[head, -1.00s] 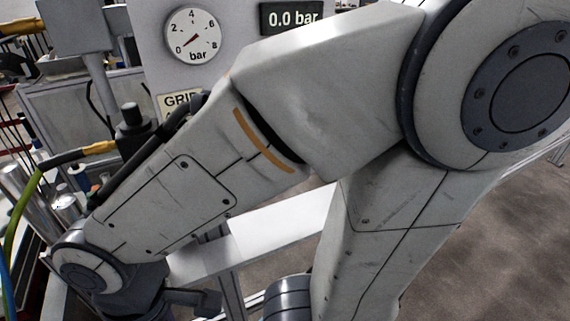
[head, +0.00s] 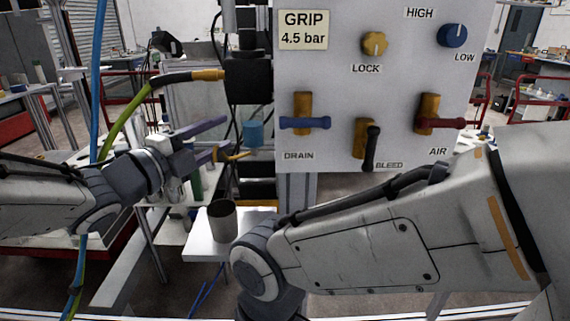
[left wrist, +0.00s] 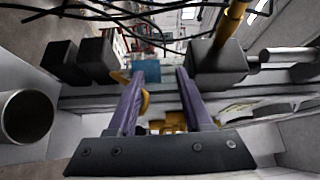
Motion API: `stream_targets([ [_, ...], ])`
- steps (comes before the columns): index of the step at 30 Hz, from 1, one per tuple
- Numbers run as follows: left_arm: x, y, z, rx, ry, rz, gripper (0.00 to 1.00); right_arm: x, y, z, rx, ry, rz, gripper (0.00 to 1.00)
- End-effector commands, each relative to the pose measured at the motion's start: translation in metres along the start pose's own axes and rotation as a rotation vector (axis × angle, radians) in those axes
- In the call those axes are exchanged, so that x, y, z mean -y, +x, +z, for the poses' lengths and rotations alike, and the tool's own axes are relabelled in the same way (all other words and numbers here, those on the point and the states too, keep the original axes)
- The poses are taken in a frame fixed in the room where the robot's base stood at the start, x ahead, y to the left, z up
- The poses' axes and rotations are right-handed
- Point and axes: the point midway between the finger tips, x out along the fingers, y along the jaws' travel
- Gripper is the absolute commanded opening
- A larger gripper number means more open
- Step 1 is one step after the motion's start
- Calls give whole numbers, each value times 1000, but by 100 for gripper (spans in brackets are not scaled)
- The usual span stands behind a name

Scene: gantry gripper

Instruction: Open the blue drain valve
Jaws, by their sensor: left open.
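The drain valve on the grey panel has a blue lever (head: 318,122) lying horizontally across a brass body (head: 302,104), above the DRAIN label. My left gripper (head: 226,137) is open and empty, left of the panel. Its two purple fingers point right, and their tips are apart from the blue lever. A separate blue piece (head: 253,134) is just beyond the fingertips. In the left wrist view my left gripper (left wrist: 158,73) shows both fingers apart, with a blue block (left wrist: 146,70) beyond them. My right arm crosses the lower right, and its gripper is out of view.
The panel also holds a black bleed lever (head: 371,148), a red air lever (head: 440,123), a yellow lock knob (head: 374,43) and a blue high-low knob (head: 453,35). A grey cup (head: 222,221) stands on a white shelf (head: 198,246) below my left gripper. Hoses hang at the left.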

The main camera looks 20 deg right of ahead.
Motion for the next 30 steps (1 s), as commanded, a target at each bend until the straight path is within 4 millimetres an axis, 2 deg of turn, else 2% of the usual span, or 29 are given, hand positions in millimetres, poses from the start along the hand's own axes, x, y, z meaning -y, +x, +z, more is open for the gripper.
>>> stream_targets([
  [1, -15, -4, -3, -69, 81, -46, 50, -2, 25, 1, 0, 0, 0, 100],
  [3, 5, -6, -32, -215, 215, -122, 50, -2, 22, 1, 0, 0, 0, 100],
  [6, 12, -19, -62, -378, 358, -214, 50, -2, 28, 1, -1, 0, 0, 100],
  [9, 15, -32, -82, -492, 445, -281, 50, -2, 32, 2, -1, 0, 0, 100],
  [14, 18, -39, -98, -570, 497, -329, 50, -2, 33, 2, -1, 0, 0, 100],
  [17, 21, -32, -106, -578, 500, -334, 50, -2, 31, 2, -1, 0, 0, 100],
  [30, 33, 29, -150, -576, 496, -332, 50, -2, 23, 1, 0, 0, 0, 100],
])
